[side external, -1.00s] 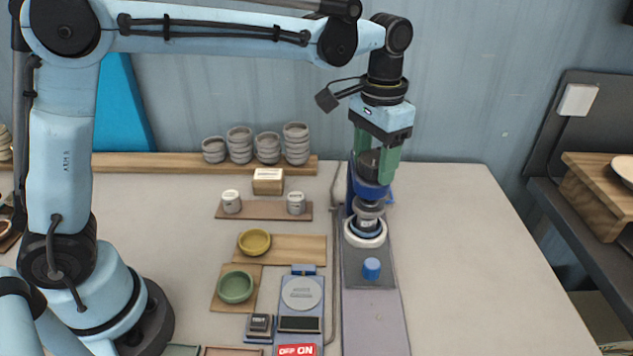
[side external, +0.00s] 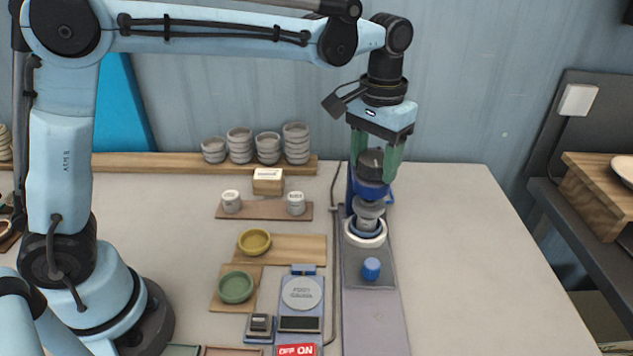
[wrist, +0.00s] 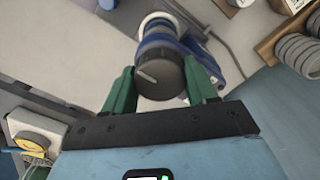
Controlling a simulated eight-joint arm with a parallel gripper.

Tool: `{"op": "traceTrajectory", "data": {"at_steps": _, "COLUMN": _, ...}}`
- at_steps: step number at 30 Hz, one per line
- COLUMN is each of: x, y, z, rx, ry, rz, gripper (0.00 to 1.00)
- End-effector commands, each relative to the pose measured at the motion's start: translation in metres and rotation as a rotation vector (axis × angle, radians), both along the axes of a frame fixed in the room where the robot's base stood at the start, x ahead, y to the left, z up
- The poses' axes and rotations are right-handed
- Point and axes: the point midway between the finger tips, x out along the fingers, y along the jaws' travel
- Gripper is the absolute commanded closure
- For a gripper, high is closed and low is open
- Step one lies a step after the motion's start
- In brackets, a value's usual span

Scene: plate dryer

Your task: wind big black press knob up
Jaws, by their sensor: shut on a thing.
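The big black press knob (side external: 371,162) sits at the top of the blue press (side external: 350,195). It also shows in the wrist view (wrist: 159,75), with a pale pointer mark on its face. My gripper (side external: 377,170) points down over the press. Its green fingers stand on both sides of the knob and are shut on it. In the wrist view the fingers (wrist: 160,88) flank the knob left and right. Below the knob, a grey stepped press head (side external: 369,213) stands over a white ring (side external: 366,238) on the press base.
A small blue knob (side external: 371,268) sits on the grey base plate in front of the press. A digital scale (side external: 301,300), a green bowl (side external: 235,287) and a yellow bowl (side external: 254,241) are to the left. Stacked grey cups (side external: 268,148) stand behind. The table right of the press is clear.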

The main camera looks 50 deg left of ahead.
Motion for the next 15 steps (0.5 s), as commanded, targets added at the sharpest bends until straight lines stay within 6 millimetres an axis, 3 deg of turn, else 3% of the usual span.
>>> {"op": "traceTrajectory", "data": {"at_steps": 1, "x": 0.0, "y": 0.0, "z": 0.0, "rx": -0.001, "ry": 0.0, "rz": 0.003, "gripper": 0.38}}
{"op": "traceTrajectory", "data": {"at_steps": 5, "x": 0.0, "y": 0.0, "z": 0.0, "rx": -0.001, "ry": 0.0, "rz": 0.002, "gripper": 0.18}}
{"op": "traceTrajectory", "data": {"at_steps": 15, "x": 0.0001, "y": 0.0, "z": 0.002, "rx": 0.0, "ry": 0.0, "rz": 0.0, "gripper": 0.18}}
